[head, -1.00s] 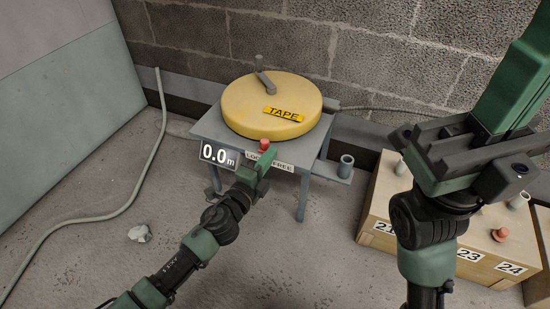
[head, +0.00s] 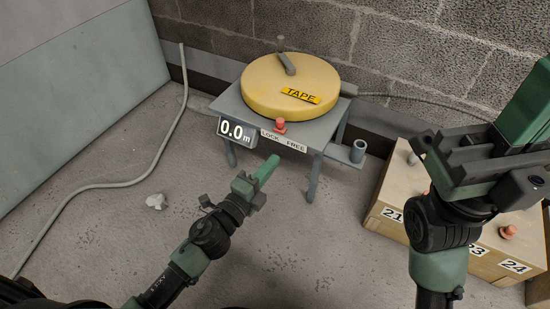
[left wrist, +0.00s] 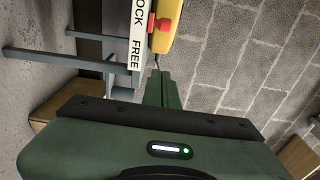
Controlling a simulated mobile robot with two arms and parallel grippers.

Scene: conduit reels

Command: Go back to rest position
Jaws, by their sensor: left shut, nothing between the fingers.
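My left gripper (head: 264,171) is in the head view, in front of and below the reel stand, apart from it. Its green fingers are shut with nothing between them; they also show in the left wrist view (left wrist: 161,88). The red knob (head: 280,126) stands on the stand's front edge by the LOCK FREE label (head: 284,141), clear of the fingers. It shows in the left wrist view (left wrist: 160,24) too. My right arm stands raised at the right of the head view. Its large green and black end (head: 480,160) is in view, but I cannot make out the fingertips or their opening.
A yellow TAPE reel (head: 290,88) lies on the grey stand (head: 232,104), beside a 0.0 m display (head: 236,131). A wooden box (head: 385,218) with numbered labels stands at the right.

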